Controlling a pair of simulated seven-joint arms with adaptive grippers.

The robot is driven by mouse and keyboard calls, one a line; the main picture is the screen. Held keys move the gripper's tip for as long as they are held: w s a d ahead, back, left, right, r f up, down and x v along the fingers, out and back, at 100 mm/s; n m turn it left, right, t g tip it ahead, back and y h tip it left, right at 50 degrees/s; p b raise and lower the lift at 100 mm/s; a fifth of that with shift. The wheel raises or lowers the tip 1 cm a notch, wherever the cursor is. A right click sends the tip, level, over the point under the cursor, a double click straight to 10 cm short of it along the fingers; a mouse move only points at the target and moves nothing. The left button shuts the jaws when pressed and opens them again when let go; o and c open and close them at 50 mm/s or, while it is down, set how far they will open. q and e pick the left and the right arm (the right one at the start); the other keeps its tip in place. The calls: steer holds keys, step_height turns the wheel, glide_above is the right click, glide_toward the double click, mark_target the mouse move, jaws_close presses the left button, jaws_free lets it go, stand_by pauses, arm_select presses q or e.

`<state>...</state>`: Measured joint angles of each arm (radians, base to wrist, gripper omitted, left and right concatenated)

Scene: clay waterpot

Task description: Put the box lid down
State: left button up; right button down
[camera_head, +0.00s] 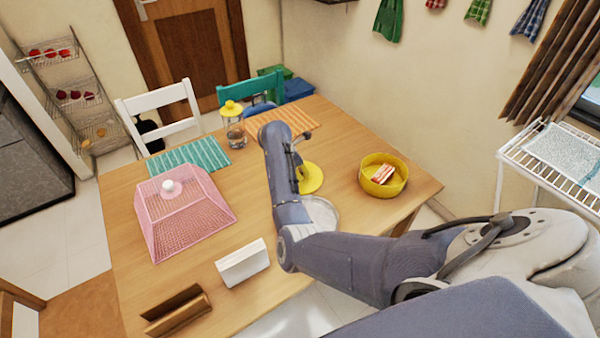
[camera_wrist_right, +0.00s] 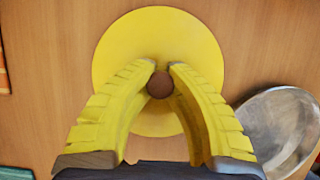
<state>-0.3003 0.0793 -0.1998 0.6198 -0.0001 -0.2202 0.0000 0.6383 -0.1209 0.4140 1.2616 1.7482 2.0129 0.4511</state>
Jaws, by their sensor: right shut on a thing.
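My right gripper (camera_wrist_right: 160,72) is shut on the brown knob (camera_wrist_right: 160,86) of a round yellow lid (camera_wrist_right: 158,32). In the head view the lid (camera_head: 312,180) shows beside my right gripper (camera_head: 298,176), over the middle of the wooden table and partly hidden by my arm. I cannot tell whether the lid touches the table. The round yellow box (camera_head: 400,184) stands open to the right of the lid, with red and white packets (camera_head: 383,174) inside. My left gripper is not in view.
A silver dish (camera_head: 324,212) lies close to the lid, partly behind my arm; it also shows in the wrist view (camera_wrist_right: 280,128). A pink mesh cover (camera_head: 180,215), white holder (camera_head: 243,262), brown holder (camera_head: 178,310), green mat (camera_head: 188,157), orange mat (camera_head: 290,120) and yellow-topped jar (camera_head: 233,125) occupy the table.

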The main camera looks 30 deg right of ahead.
steer(key=shift+f, duration=0.1)
steer(key=c, duration=1.4)
jaws_free()
steer(key=shift+c, duration=0.2)
steer(key=v, duration=1.2)
